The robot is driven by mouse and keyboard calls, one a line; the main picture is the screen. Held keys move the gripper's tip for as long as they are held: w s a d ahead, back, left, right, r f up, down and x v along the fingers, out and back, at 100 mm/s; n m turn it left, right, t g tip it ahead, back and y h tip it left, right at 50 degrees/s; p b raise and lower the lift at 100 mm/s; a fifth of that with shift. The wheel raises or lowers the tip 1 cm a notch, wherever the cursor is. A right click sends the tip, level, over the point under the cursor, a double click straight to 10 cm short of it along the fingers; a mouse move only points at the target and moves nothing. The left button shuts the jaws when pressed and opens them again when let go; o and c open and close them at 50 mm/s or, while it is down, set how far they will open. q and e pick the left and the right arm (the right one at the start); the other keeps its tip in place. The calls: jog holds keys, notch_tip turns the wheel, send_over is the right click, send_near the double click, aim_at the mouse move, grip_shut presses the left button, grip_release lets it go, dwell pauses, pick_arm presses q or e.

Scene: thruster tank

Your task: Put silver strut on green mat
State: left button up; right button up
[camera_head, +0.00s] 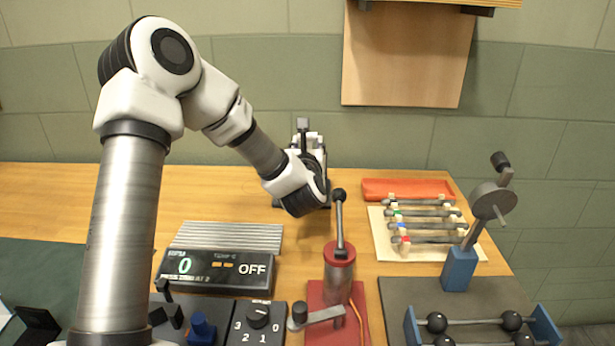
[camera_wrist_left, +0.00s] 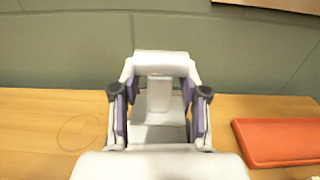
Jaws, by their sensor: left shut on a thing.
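My left gripper (camera_head: 304,145) is over the back of the table, facing away from the head camera. In the left wrist view its purple-padded fingers (camera_wrist_left: 158,108) stand apart on either side of a pale shape. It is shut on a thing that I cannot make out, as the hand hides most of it. Grey struts (camera_head: 425,213) with pale ends and coloured marks lie on a cream rack at the right. I cannot tell which is the silver strut. The dark green mat (camera_head: 45,262) lies at the far left, partly behind my arm. My right gripper is not in view.
An orange tray (camera_head: 405,188) lies at the back right. A red pump with a lever (camera_head: 340,265) stands front centre. A display box (camera_head: 218,268) and a dial panel (camera_head: 258,318) are to its left. A blue-based stand (camera_head: 459,270) is at the right. Wood left of my gripper is clear.

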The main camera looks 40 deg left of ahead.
pick_arm(q)
notch_tip(320, 180, down, 6)
jog(key=shift+f+b, duration=0.25)
jog(key=shift+b, duration=0.3)
jog(key=shift+f, duration=0.1)
jog(key=o, duration=1.2)
jog(key=shift+c, duration=0.2)
